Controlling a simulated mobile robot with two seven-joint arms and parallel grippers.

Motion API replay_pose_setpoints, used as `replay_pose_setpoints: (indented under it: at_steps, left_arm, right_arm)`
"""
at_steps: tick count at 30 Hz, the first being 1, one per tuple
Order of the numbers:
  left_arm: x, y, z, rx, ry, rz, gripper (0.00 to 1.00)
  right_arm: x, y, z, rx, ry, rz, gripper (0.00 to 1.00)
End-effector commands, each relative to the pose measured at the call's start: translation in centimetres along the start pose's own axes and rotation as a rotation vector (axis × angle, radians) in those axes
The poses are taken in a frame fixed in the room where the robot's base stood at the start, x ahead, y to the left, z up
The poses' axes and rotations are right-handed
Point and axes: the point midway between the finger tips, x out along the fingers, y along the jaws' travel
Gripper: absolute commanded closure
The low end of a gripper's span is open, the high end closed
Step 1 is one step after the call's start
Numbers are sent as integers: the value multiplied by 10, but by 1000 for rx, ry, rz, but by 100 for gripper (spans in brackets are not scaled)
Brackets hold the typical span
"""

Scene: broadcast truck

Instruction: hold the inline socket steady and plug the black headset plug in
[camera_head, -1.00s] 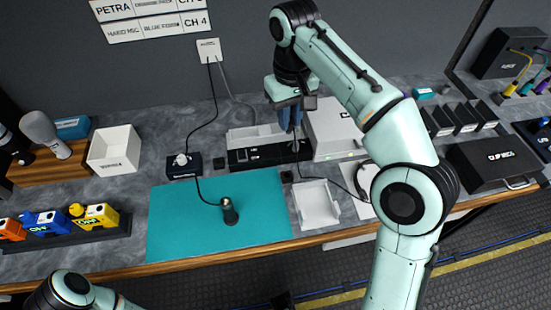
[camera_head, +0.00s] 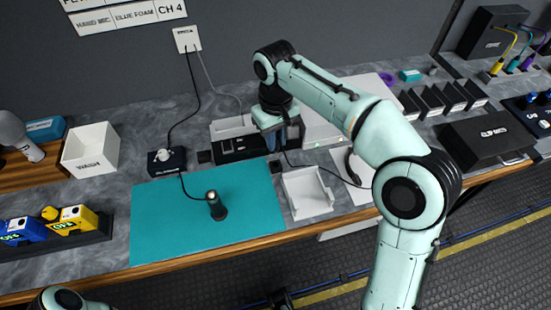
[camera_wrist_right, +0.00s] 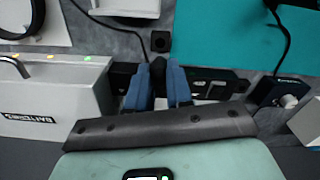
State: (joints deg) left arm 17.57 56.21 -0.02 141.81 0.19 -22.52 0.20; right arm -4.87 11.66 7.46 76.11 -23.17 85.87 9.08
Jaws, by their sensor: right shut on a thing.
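A dark, light-topped cylinder (camera_head: 216,207), which looks like the inline socket, stands upright on the teal mat (camera_head: 160,235). A black cable runs from it to a black box (camera_head: 165,162). My right gripper (camera_head: 278,140) is behind the mat, over the black strip at the back of the bench. In the right wrist view its blue fingers (camera_wrist_right: 159,85) are shut on the small black headset plug (camera_wrist_right: 158,68), which they partly hide. The plug's thin cable runs to the headset (camera_head: 354,165) on a white pad. Of my left arm only a part shows, at the bottom left; its gripper is out of view.
A white open tray (camera_head: 307,192) stands just right of the mat. A grey-white unit (camera_head: 325,125) is beside my right gripper. A white bin (camera_head: 92,150) and yellow and blue packs (camera_head: 75,220) stand at left. The mat around the cylinder is clear.

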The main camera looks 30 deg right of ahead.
Motion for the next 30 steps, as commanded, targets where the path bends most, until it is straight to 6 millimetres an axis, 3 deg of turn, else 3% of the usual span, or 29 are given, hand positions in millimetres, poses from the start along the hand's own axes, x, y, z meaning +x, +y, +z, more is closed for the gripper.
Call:
replay_pose_setpoints:
  at_steps: [3, 8, 15, 29, 30]
  left_arm:
    - [5, -1, -3, 1, 8, 2, 57]
    - [6, -1, -4, 2, 13, 3, 57]
    - [6, 0, -5, 2, 17, 4, 57]
    - [8, -1, -6, 2, 17, 4, 57]
    - [8, -1, -6, 2, 18, 4, 57]
  right_arm:
    - [22, 0, 1, 0, -2, 0, 100]
    - [33, 0, 0, 0, -1, 0, 100]
    - [64, 0, 0, -1, -2, 0, 100]
    - [73, 0, 0, -1, 0, 0, 100]
    - [74, 0, 0, -1, 0, 0, 76]
